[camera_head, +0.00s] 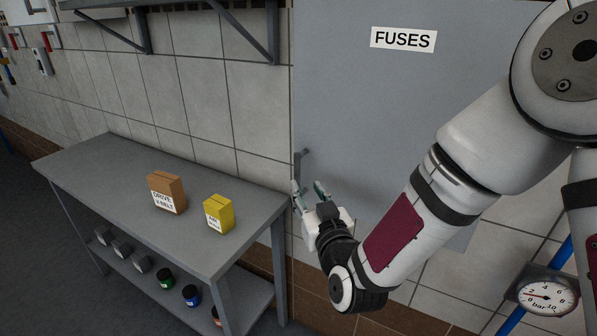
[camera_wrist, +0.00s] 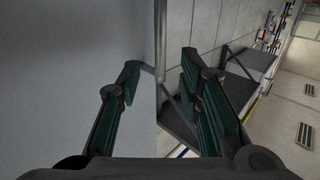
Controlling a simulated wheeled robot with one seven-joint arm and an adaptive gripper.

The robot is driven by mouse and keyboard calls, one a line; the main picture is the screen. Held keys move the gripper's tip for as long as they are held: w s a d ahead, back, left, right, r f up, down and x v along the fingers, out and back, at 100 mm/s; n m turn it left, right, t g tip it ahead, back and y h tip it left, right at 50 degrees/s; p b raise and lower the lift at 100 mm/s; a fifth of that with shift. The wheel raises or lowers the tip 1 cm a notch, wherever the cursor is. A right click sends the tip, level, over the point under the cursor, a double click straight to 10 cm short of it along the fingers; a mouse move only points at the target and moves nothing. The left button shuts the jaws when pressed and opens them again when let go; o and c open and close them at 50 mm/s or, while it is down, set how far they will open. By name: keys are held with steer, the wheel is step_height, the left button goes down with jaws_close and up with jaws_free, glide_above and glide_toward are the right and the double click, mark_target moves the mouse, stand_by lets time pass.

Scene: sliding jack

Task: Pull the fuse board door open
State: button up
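The fuse board door (camera_head: 370,110) is a large flat grey panel with a white FUSES label (camera_head: 403,39). It looks shut. Its grey bar handle (camera_head: 303,158) sits near the door's left edge. My gripper (camera_head: 306,187) is open, with its fingertips just below the handle in the head view. In the wrist view the handle (camera_wrist: 160,40) runs down from the top edge, in line with the gap between the open fingers (camera_wrist: 160,64). I cannot tell whether any finger touches it. My arm hides the door's lower right part.
A grey workbench (camera_head: 95,158) stands close on the left, its right end near my gripper. It bears a brown box (camera_head: 166,192) and a yellow box (camera_head: 218,214), with cans on its lower shelf. A pressure gauge (camera_head: 545,296) is at lower right. A bracketed shelf hangs upper left.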

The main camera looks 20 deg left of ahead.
mark_target(298, 174)
steer(key=x, duration=0.9)
steer(key=shift+s, duration=0.1)
steer(key=shift+c, duration=0.3)
jaws_close()
